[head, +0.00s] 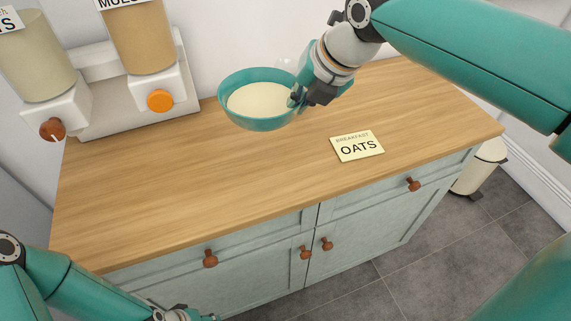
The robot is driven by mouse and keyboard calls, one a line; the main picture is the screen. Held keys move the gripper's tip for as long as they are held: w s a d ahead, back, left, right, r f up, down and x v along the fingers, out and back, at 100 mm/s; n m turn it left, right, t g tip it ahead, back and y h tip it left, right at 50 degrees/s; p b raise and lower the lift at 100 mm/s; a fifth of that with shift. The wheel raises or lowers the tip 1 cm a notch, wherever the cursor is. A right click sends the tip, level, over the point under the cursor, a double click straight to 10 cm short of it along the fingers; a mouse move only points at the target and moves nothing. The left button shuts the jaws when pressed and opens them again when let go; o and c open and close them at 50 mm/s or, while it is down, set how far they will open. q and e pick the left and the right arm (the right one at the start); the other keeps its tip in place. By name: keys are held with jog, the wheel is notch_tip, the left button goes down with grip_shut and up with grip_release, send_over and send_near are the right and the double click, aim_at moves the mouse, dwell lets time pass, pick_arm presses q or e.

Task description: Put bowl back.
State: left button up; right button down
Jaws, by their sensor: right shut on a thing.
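A teal bowl (233,82) with pale cream contents is near the back of the wooden counter, held up close to the wall. My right gripper (298,97) is shut on the bowl's right rim. The bowl looks level; whether its base touches the counter I cannot tell. My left gripper (190,316) is at the bottom edge, mostly cut off, in front of the cabinet, so its jaws cannot be made out.
Two cereal dispensers, one with a dark red knob (53,130) and one with an orange knob (160,101), stand at the back left of the wooden counter (190,190). The counter's middle and front are clear. A cream bin (478,172) stands on the floor at right.

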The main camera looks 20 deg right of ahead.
notch_tip(320, 180, down, 18)
jog(key=shift+r+b, duration=0.15)
jog(key=shift+b, duration=0.75)
jog(key=c, duration=1.3)
grip_release()
jog(key=v, duration=1.2)
